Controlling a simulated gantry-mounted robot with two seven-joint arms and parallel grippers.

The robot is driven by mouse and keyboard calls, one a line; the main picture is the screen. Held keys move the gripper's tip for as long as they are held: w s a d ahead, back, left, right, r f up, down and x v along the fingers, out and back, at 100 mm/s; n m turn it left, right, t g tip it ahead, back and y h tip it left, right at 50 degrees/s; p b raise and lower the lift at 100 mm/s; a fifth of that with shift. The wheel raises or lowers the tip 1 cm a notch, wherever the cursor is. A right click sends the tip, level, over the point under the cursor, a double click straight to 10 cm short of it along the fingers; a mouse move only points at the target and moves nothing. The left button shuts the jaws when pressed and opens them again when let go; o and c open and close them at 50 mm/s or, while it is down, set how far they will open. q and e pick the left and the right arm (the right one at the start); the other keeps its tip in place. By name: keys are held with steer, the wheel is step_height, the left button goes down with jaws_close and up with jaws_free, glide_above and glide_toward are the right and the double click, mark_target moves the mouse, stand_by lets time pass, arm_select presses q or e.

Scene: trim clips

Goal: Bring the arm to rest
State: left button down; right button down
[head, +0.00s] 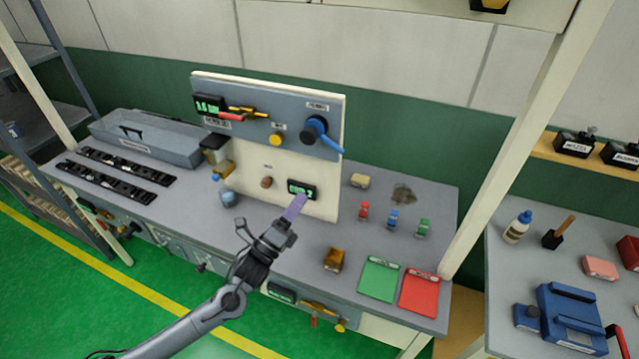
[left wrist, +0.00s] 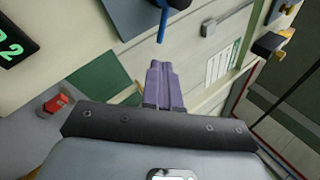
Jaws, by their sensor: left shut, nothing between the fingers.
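My left arm comes in from the lower left of the head view. Its gripper (head: 294,207) has purple fingers that are shut with nothing between them. It is over the front of the grey bench, before the upright panel and just below a small green-lit display (head: 301,189). In the left wrist view the purple fingers (left wrist: 161,85) lie together, and no object is between them. My right gripper is in neither view.
The panel (head: 335,100) carries a blue lever (head: 323,135) and a yellow knob (head: 277,138). Red, blue and green clips (head: 393,219) stand to the right. A brown block (head: 334,259), green mat (head: 380,278) and red mat (head: 419,291) lie nearer. Black rails (head: 115,179) lie left.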

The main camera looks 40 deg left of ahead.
arm_select(q)
steer(key=s+d+f+n+g, duration=1.1)
steer(key=s+d+f+n, duration=0.15)
steer(key=f, duration=0.25)
steer(key=s+d+f+n+g, duration=0.2)
steer(key=s+n+g, duration=0.3)
steer(key=s, duration=0.2)
steer(key=s+d+f+n+g, duration=0.1)
steer(key=s+d+n+g, duration=0.1)
steer(key=s+n+g, duration=0.35)
step_height(320, 180, up, 22)
steer(key=s+t+p, duration=0.1)
steer(key=p, duration=2.2)
steer(key=shift+s+a+r, duration=0.15)
steer(key=shift+s+r, duration=0.05)
steer(key=shift+r, duration=0.05)
